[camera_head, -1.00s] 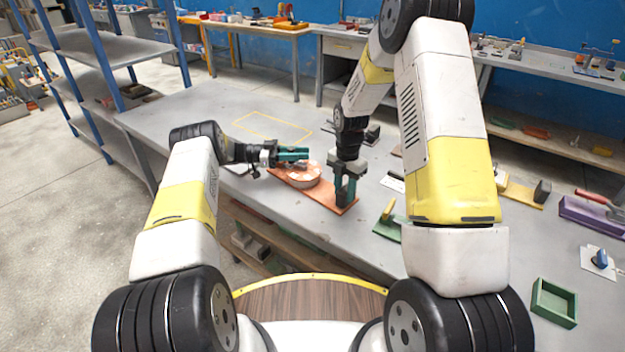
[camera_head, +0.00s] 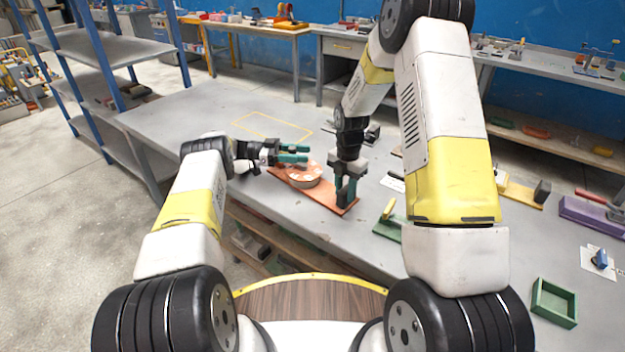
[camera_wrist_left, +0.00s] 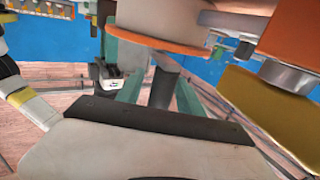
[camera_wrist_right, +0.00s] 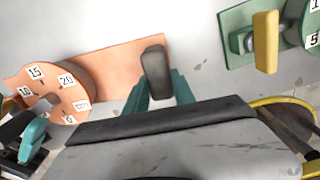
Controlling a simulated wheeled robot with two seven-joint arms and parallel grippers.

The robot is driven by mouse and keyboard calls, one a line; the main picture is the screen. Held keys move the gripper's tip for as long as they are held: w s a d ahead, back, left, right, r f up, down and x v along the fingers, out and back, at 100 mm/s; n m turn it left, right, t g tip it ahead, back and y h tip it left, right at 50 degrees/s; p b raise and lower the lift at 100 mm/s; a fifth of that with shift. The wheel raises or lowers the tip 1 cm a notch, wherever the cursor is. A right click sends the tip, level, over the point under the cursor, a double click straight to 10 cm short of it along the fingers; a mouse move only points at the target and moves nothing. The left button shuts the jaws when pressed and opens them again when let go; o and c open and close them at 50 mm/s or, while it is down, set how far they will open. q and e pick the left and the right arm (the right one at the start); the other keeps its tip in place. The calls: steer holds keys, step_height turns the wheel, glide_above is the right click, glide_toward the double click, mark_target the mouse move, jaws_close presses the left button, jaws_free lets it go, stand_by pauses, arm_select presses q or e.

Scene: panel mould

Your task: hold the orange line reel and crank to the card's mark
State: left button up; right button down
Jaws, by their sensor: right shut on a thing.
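The orange line reel is an orange board (camera_head: 325,196) with a round drum (camera_head: 306,176). In the right wrist view the drum's face (camera_wrist_right: 50,98) carries number labels, 15 and 20 readable. My right gripper (camera_head: 346,200) is shut on the dark upright grip (camera_wrist_right: 157,72) at the board's near end. My left gripper (camera_head: 300,153) is beside the drum's far side, with its fingers apart. In the left wrist view the pale drum with orange rim (camera_wrist_left: 160,42) is close above the fingers; a dark grey bar (camera_wrist_left: 166,86) shows between them, contact unclear.
A small white card (camera_head: 392,184) with dark print, too small to read, lies right of the reel. A green reel (camera_head: 388,230) with a yellow grip is near the table's front. A green tray (camera_head: 554,302) stands at right. The table's left part is clear.

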arm_select(q)
step_height(320, 180, up, 10)
stand_by(0.7)
stand_by(0.4)
steer(key=s+a+f+n+t+y, duration=0.65)
steer(key=f+n+t+y, duration=0.3)
steer(key=n+t, duration=0.65)
steer(key=w+d, duration=0.1)
steer(key=w, duration=0.2)
steer(key=w+d+m+t, duration=0.1)
steer(key=w+d, duration=0.1)
steer(key=w, duration=0.1)
steer(key=w+d+t+y, duration=0.1)
steer(key=w+d, duration=0.1)
steer(key=w, duration=0.1)
steer(key=shift+w+r+m, duration=0.1)
steer(key=shift+w+m, duration=0.2)
steer(key=shift+m, duration=0.1)
